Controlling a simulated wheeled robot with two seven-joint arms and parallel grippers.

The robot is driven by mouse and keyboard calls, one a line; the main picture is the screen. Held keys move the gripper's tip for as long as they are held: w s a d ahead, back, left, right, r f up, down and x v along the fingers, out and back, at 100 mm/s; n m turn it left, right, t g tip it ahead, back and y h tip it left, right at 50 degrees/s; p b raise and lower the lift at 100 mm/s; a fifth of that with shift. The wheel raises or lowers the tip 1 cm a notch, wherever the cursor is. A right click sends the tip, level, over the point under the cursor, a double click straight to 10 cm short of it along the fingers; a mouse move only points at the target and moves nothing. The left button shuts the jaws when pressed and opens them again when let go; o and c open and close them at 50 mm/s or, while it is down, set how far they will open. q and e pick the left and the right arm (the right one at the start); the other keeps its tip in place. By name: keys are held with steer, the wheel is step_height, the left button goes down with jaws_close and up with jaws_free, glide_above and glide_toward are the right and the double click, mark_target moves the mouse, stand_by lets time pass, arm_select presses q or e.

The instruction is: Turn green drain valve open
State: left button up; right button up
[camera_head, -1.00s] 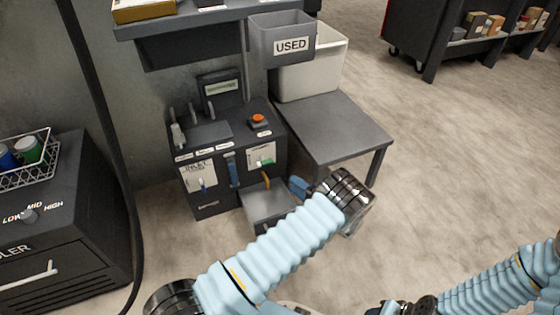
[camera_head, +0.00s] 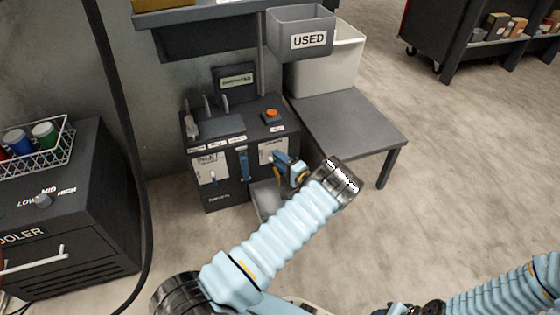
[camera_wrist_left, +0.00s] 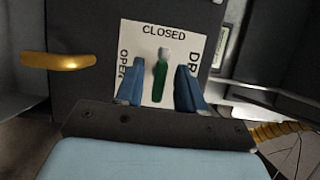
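The green drain valve handle (camera_wrist_left: 160,80) stands out from a white label in the left wrist view, lined up with the word CLOSED. The word OPEN is at its left. My left gripper (camera_wrist_left: 160,75) is open, with one blue finger on each side of the handle and visible gaps between. In the head view my left gripper (camera_head: 288,168) is in front of the drain label (camera_head: 266,150) on the dark unit, and it hides the green handle there. My right arm shows at the lower right; its gripper end is at the bottom edge, too cut off to read.
The dark unit (camera_head: 228,198) also has an inlet label (camera_head: 208,166), a blue handle (camera_head: 243,162) and an orange button (camera_head: 272,113). A yellow handle (camera_wrist_left: 60,61) sits left in the wrist view. A grey table (camera_head: 350,120) stands at right.

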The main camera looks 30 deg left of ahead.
arm_select(q)
steer(key=shift+c, duration=0.4)
jaws_close()
